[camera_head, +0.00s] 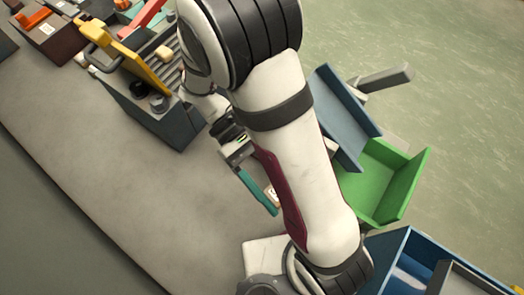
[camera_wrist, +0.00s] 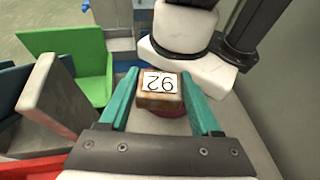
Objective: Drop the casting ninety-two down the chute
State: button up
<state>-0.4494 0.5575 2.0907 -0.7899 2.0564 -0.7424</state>
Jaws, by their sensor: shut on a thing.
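The casting ninety-two (camera_wrist: 161,91) is a small brown block with a white label reading 92, upside down in the wrist view. My gripper (camera_wrist: 160,98) is shut on it, with a teal finger on each side. In the head view, one teal finger of my gripper (camera_head: 268,203) shows left of my forearm. A small piece of a pale label (camera_head: 273,190) shows beside it; the rest is hidden by my arm. A blue-grey sloped trough (camera_head: 340,115), which looks like the chute, stands right of my arm, beside a green bin (camera_head: 385,180).
A blue bin (camera_head: 390,250) is at the lower right.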

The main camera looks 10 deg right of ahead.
jog(key=w+a+r+m+t+y, duration=0.3)
jog(key=r+m+y, duration=0.2)
jog(key=m+y, duration=0.5)
jog(key=w+a+r+m+t+y, duration=0.3)
jog(key=r+m+y, duration=0.1)
jog(key=m+y, duration=0.5)
jog(key=w+d+r+m+t+y, duration=0.1)
jog(key=w+d+r+m+t, duration=0.5)
jog(key=w+d+m+t, duration=0.3)
jog(key=s+d+f+m+t+h, duration=0.1)
jog(key=s+d+f+m+t, duration=0.15)
jog(key=d, duration=0.45)
jog(key=s+d+f+m+t+h, duration=0.1)
jog(key=s+d+m+t+h, duration=0.2)
jog(key=d, duration=0.4)
jog(key=shift+n+y, duration=0.35)
jog(key=shift+y, duration=0.35)
jog(key=f, duration=0.8)
jog(key=shift+s+d+f, duration=0.2)
jog(key=shift+s+f, duration=0.15)
jog(key=shift+s, duration=0.05)
jog(key=o, duration=1.5)
jog(key=shift+o, duration=0.2)
